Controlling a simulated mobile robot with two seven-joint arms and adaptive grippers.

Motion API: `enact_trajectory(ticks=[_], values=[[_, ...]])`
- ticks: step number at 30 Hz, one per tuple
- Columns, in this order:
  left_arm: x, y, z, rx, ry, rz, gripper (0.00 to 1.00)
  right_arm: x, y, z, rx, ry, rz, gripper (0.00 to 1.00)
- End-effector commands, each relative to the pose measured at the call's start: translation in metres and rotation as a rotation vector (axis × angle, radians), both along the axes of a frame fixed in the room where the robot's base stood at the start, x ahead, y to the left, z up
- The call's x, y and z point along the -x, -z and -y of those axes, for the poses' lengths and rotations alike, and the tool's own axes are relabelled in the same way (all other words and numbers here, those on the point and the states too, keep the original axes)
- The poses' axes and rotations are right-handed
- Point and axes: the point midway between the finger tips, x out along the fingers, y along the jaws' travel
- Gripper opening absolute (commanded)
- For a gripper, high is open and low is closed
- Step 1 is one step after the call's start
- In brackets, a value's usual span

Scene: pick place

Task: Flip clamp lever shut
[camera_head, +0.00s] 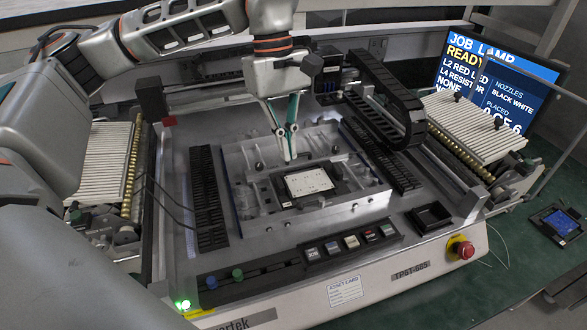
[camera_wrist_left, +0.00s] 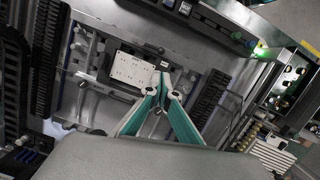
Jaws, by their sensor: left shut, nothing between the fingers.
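My left gripper (camera_head: 289,158) is shut and empty, its teal-and-white fingers meeting in a point just behind the board fixture. In the left wrist view the closed tips (camera_wrist_left: 162,86) show beside the right edge of a white board. The white board (camera_head: 309,182) lies flat in a black fixture (camera_head: 287,199) on the grey metal plate; the board also shows in the left wrist view (camera_wrist_left: 133,70). I cannot clearly tell the clamp lever from the small dark fixture parts around the board, nor whether the tips touch anything. My right gripper is not in view.
A black cable chain (camera_head: 385,95) and slotted feeder banks (camera_head: 480,125) stand to the right. A red stop button (camera_head: 464,250) and a row of keys (camera_head: 351,241) sit at the front. A black tray (camera_head: 431,217) is front right. A screen (camera_head: 500,75) stands behind.

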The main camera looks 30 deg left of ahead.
Motion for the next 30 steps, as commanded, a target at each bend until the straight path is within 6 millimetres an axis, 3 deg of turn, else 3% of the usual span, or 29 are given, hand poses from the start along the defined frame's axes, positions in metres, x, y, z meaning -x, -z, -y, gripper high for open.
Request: enact_trajectory(ticks=[16, 30], values=[[0.001, 0.006, 0.001, -0.001, 0.0, -0.002, 0.0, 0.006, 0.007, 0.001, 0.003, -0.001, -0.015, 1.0], [0.011, 0.078, 0.016, 0.0, 0.002, -0.004, 0.0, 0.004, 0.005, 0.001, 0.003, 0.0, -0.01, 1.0]])
